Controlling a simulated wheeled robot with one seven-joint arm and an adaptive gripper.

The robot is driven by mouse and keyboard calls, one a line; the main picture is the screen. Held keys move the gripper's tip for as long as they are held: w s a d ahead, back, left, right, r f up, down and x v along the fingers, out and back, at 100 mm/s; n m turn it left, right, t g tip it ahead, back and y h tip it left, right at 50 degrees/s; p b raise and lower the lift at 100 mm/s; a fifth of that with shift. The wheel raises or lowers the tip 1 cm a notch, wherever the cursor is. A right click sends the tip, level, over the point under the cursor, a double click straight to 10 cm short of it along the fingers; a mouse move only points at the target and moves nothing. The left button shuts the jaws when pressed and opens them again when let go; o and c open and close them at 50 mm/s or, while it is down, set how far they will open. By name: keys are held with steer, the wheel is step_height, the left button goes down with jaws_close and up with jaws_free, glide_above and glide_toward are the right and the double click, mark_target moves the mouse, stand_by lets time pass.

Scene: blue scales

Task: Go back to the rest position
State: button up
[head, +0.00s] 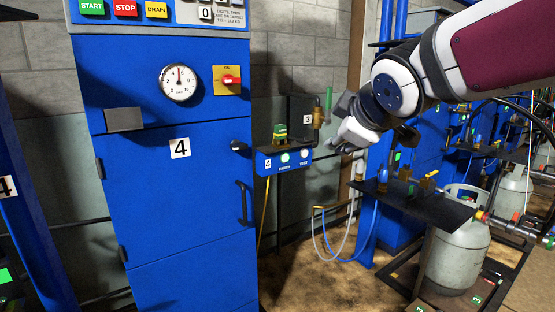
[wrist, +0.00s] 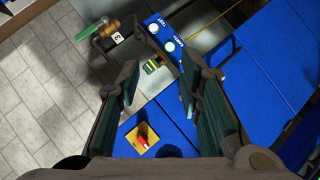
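My gripper (head: 346,128) hangs in the air at the end of my arm, right of the blue cabinet (head: 175,215) marked 4. In the wrist view my gripper (wrist: 158,85) has its two fingers apart, with nothing held between them. Beyond the fingertips a green and yellow block (wrist: 151,67) sits on a small dark ledge; it also shows in the head view (head: 280,133). The yellow plate with a red knob (wrist: 141,140) appears lower between the fingers, on the cabinet front in the head view (head: 228,80).
A blue box with two round buttons (head: 284,160) juts from beside the cabinet. A brass valve with a green handle (head: 317,116) stands near my gripper. A dark shelf (head: 420,200) and a grey gas cylinder (head: 455,255) are at right. Hoses (head: 340,245) hang low.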

steer(key=s+d+f+m+g+h, duration=0.1)
steer(key=s+d+f+m+g, duration=0.2)
steer(key=s, duration=0.4)
steer(key=s+d+f+m+g, duration=0.1)
steer(key=s+d+f+m, duration=0.1)
steer(key=s+f, duration=0.3)
steer(key=s+d+f+m+g+h, duration=0.1)
steer(key=s+d+f+m+g, duration=0.15)
steer(key=s, duration=0.55)
steer(key=s+f+m+g+y, duration=0.1)
steer(key=s+f+m+g, duration=0.25)
steer(key=s, duration=0.55)
steer(key=s+f+m+g, duration=0.2)
steer(key=s+f, duration=0.2)
steer(key=s, duration=0.5)
step_height(320, 180, up, 27)
steer(key=t+p, duration=0.3)
steer(key=p, duration=2.2)
steer(key=shift+s+a+t+p, duration=0.2)
steer(key=shift+s+t+p, duration=0.1)
steer(key=shift+s+t, duration=0.1)
steer(key=shift+w, duration=0.1)
